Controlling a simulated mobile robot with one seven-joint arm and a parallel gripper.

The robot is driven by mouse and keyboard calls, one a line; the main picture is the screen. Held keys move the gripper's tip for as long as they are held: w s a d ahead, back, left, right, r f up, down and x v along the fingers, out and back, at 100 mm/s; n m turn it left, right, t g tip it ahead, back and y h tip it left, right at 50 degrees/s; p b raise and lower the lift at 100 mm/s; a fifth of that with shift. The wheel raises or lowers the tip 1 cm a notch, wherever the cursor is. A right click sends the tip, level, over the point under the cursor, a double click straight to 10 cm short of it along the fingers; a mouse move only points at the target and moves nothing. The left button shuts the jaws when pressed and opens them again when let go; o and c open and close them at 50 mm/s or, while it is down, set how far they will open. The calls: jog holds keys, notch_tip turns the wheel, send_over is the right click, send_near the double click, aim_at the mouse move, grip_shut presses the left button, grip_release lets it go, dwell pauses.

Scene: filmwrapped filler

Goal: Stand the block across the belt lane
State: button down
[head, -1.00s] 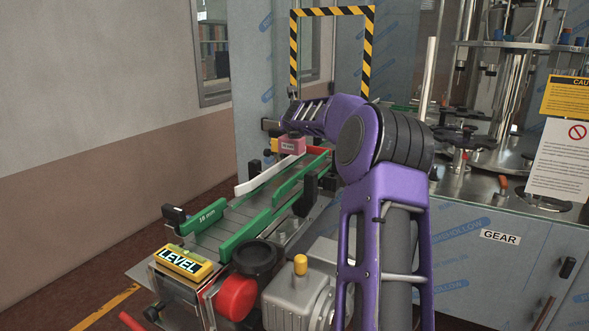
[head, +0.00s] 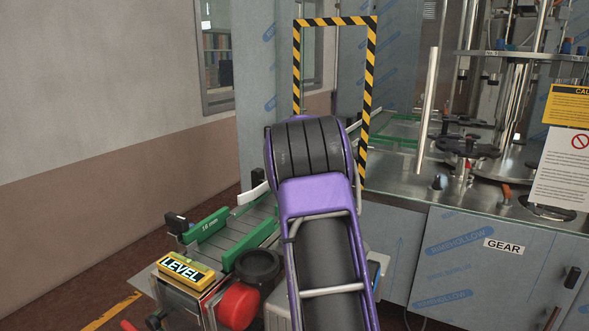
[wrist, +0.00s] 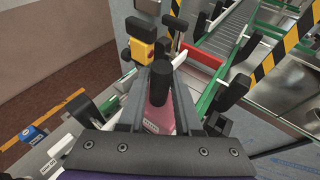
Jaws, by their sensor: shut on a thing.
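The block (wrist: 156,112) is pink-red with a small pale label. In the wrist view it sits between the two dark fingers of my gripper (wrist: 164,74), which is shut on it. The fingers hide part of its sides. The belt lane (wrist: 215,42) is grey with green side guides and runs up and to the right beyond my gripper. In the head view my purple arm hides the gripper, the block and much of the lane; the near end of the belt (head: 228,241) shows at lower left. I cannot tell whether the block touches the belt.
A red bar (wrist: 202,61) lies across the lane beyond the fingers. A yellow unit (wrist: 142,48) and dark posts stand close by. A yellow-black striped frame (head: 369,100) rises behind my arm. A yellow LEVEL sign (head: 184,267) and red knob (head: 238,304) are at the near end.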

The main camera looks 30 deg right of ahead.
jog(key=shift+f+b, duration=1.25)
jog(key=shift+f, duration=1)
jog(key=shift+f, duration=0.15)
jog(key=c, duration=0.6)
grip_release()
jog(key=shift+s, duration=0.1)
jog(key=b+v, duration=0.3)
jog(key=v, duration=0.9)
jog(key=shift+b, duration=0.3)
